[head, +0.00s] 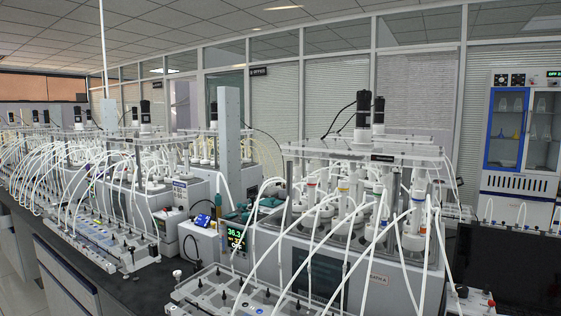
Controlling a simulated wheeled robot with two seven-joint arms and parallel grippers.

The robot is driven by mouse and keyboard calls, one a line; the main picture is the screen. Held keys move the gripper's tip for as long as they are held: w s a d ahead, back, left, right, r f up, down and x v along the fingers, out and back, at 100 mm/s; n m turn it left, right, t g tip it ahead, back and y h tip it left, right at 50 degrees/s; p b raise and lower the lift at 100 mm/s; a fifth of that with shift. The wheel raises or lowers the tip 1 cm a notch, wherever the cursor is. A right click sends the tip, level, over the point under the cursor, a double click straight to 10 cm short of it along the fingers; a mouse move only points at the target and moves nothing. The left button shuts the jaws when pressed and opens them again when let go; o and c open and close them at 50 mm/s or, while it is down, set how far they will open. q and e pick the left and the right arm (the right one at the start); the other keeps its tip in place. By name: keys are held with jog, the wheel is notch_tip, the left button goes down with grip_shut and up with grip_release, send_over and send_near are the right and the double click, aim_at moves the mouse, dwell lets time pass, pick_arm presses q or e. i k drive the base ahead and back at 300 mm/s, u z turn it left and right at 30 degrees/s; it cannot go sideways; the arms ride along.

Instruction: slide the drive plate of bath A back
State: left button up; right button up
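The nearest reactor bath (415,278) stands at right of centre in the head view, a white box with a dark front window. A clear drive plate (330,150) lies level above its bottles and carries black motors (363,112). White stirrer shafts (343,190) and bottle tops stand below the plate. White tubes cross in front and hide much of the bottles. A second bath (185,190) with its own plate and motor stands farther back at left. Neither of my grippers is in view.
A controller (236,240) with a lit green display stands left of the near bath. A tube manifold (215,292) lies in front, and another (110,250) at left. A dark monitor (515,265) fills the lower right. A blue-doored cabinet (525,125) stands behind.

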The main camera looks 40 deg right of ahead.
aim_at(390, 153)
jog(key=u, duration=0.9)
jog(key=i, duration=0.9)
jog(key=z, duration=2.6)
